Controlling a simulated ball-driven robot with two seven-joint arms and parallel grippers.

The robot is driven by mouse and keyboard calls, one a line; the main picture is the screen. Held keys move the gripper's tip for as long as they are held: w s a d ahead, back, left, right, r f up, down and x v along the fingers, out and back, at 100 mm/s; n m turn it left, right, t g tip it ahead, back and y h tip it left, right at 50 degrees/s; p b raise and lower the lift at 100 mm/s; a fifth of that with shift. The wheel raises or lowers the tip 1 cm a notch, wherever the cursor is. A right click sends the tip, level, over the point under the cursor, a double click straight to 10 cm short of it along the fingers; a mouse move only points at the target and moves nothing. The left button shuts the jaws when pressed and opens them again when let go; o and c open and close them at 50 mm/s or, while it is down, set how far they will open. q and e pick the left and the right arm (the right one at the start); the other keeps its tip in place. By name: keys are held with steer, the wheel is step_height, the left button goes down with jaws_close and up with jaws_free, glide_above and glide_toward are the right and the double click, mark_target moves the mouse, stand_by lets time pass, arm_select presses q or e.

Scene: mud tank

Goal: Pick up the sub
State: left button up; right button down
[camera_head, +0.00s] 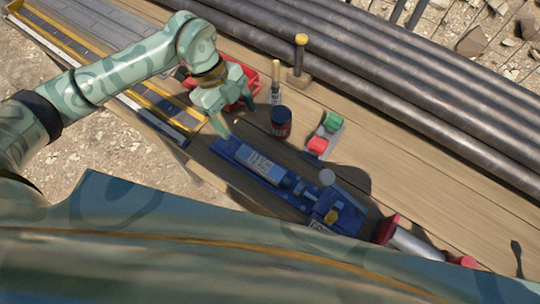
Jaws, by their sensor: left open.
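A grey metal cylinder with red end caps (411,241), which looks like the sub, lies on the wooden bench (440,190) at the lower right. My own body partly hides its near side. My left gripper (238,116) is open and empty, far to the left of the cylinder. It hangs in front of a red tray, near the left end of a long blue device (282,181). That device has a white label, whose lettering is too small to read surely. My right gripper is not in view.
The red tray (203,69) is partly behind the left gripper. A dark jar (281,122), a yellow-topped post (300,50) and a holder with green and red blocks (325,136) stand behind the blue device. Long dark pipes (400,70) run along the back. Bench right of the blocks is mostly clear.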

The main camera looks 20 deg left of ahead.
arm_select(q)
steer(key=b, duration=0.2)
glide_above(261, 163)
steer(key=w+a, duration=0.2)
steer(key=f, duration=1)
steer(key=shift+s+a+f, duration=0.1)
steer(key=shift+s+a, duration=0.05)
steer(key=shift+s, duration=0.1)
steer(key=x, duration=0.3)
steer(key=b+x, duration=0.1)
steer(key=x, duration=0.1)
steer(key=shift+s, duration=0.3)
steer(key=c, duration=1.5)
